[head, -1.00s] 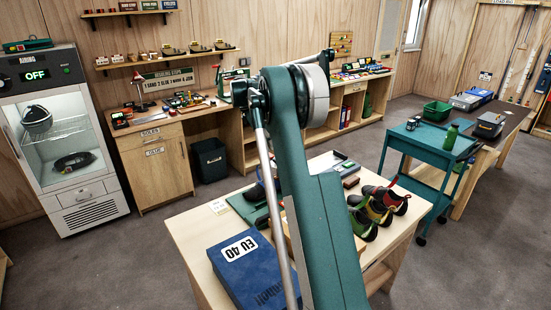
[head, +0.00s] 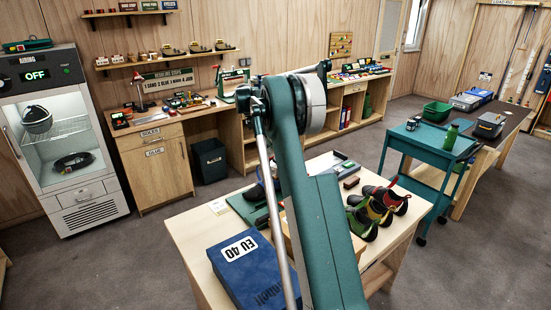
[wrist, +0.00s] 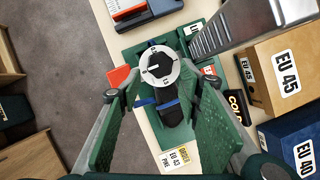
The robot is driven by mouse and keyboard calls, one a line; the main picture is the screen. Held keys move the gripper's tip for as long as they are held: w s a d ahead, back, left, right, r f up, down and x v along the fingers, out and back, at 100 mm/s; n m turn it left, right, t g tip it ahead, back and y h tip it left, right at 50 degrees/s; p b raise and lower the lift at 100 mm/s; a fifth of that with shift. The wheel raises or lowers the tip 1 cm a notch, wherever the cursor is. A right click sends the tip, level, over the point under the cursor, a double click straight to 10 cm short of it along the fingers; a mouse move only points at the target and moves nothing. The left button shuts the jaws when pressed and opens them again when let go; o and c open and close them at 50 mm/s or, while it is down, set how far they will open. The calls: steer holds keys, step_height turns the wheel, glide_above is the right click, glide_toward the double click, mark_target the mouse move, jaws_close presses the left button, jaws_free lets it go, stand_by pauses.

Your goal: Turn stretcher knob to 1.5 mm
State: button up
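In the wrist view, a round white dial with a black stretcher knob (wrist: 154,66) at its centre sits on the shoe stretcher. Small numbers ring the dial; one near the lower right looks like 1.5, but the pointer's reading is too small to tell. A dark shoe (wrist: 171,112) with a blue band lies just below the dial, on a green base (wrist: 132,58). My gripper (wrist: 160,74) is open, its green fingers spread to either side of the dial, with nothing clearly held. In the head view my arm hides the gripper and the knob.
A blue EU 40 box (head: 240,268) stands at the bench's front. In the wrist view, a brown EU 45 box (wrist: 282,62) lies to the right. Several climbing shoes (head: 379,203) stand right of my arm. A card (wrist: 176,160) lies on the bench (head: 184,222).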

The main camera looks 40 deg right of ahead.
steer(key=shift+b+x, duration=0.4)
steer(key=shift+x, duration=2.6)
steer(key=c, duration=0.6)
